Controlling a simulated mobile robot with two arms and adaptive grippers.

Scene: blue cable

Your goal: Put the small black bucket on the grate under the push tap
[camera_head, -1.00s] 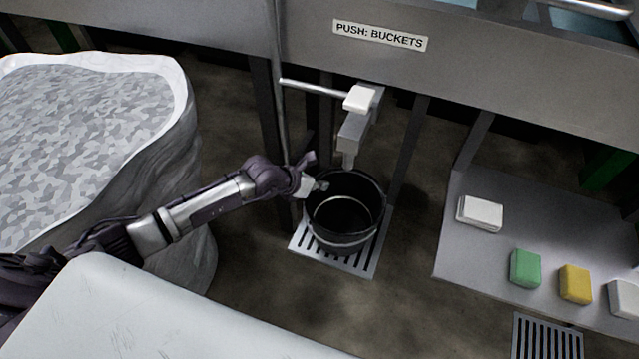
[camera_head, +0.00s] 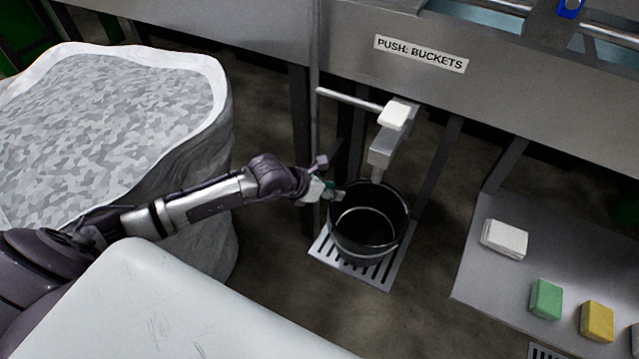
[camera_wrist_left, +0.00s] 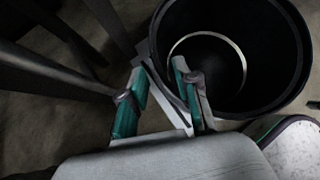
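The small black bucket (camera_head: 368,245) stands upright on the slotted metal grate (camera_head: 325,255), below the push tap (camera_head: 383,150) with its white push block. Its open top faces up and it looks empty, with a pale ring inside. My left gripper (camera_head: 333,193) is at the bucket's left rim. In the left wrist view the bucket (camera_wrist_left: 275,100) fills the upper right. The teal fingers (camera_wrist_left: 155,92) are spread, with one overlapping the near rim and the other outside it. Whether they touch the bucket is unclear. My right gripper is not in view.
A large white-lined bag (camera_head: 215,110) of grey flakes stands at left. A metal sink front with a "PUSH: BUCKETS" sign (camera_head: 421,53) runs behind. At right, a low shelf (camera_head: 480,285) holds a white block (camera_head: 504,239), a green sponge (camera_head: 546,299) and a yellow sponge (camera_head: 597,320).

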